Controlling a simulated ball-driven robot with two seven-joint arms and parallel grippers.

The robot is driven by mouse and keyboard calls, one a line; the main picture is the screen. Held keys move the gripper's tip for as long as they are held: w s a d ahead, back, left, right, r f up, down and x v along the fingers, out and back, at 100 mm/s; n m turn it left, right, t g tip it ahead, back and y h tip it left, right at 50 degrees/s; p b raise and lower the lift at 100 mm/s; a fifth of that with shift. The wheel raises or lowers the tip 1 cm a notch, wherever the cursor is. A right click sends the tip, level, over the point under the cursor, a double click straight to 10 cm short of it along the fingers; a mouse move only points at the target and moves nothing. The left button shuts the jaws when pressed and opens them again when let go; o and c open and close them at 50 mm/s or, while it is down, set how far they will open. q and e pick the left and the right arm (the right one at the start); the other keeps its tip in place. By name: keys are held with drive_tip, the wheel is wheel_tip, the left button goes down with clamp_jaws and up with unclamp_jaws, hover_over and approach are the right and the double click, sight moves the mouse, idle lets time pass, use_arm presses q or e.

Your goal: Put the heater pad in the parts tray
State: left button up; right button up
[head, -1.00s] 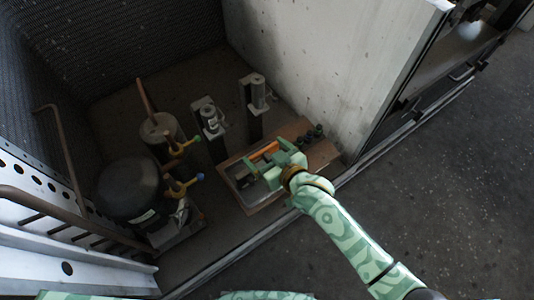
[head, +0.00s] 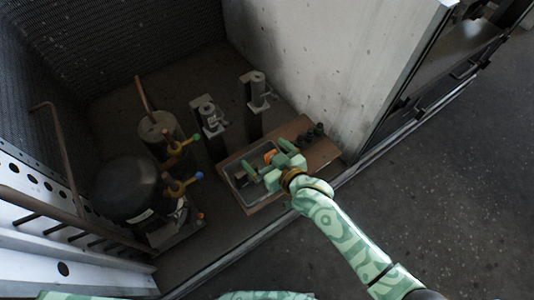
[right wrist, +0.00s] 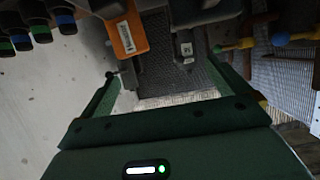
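The heater pad appears to be the orange piece with a white barcode label (right wrist: 130,37) in the right wrist view. It also shows in the head view (head: 270,156), partly hidden, at the far right part of the parts tray (head: 240,196). I cannot tell whether it lies flat inside or rests against the rim. My right gripper (head: 262,160) is over the tray. Its fingers (right wrist: 168,92) are spread apart with nothing between them, and the pad is beyond the left finger in the wrist view. My left gripper is not in view.
The tray sits on a brown board (head: 318,152). Several dark bottles (head: 314,132) stand at the board's right, by the concrete wall (head: 320,60). Upright valve fixtures (head: 209,117) stand behind. A black compressor (head: 127,188) and coloured valve handles are to the left.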

drive_tip(key=shift+r, duration=0.1)
use_arm(q)
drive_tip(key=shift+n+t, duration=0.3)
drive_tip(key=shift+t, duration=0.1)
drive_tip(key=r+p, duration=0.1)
drive_tip(key=p, duration=0.1)
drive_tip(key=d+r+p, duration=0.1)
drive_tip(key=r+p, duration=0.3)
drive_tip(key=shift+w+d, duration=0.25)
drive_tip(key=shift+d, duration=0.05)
use_arm(e)
drive_tip(key=v, duration=1.2)
drive_tip(key=shift+r, duration=0.45)
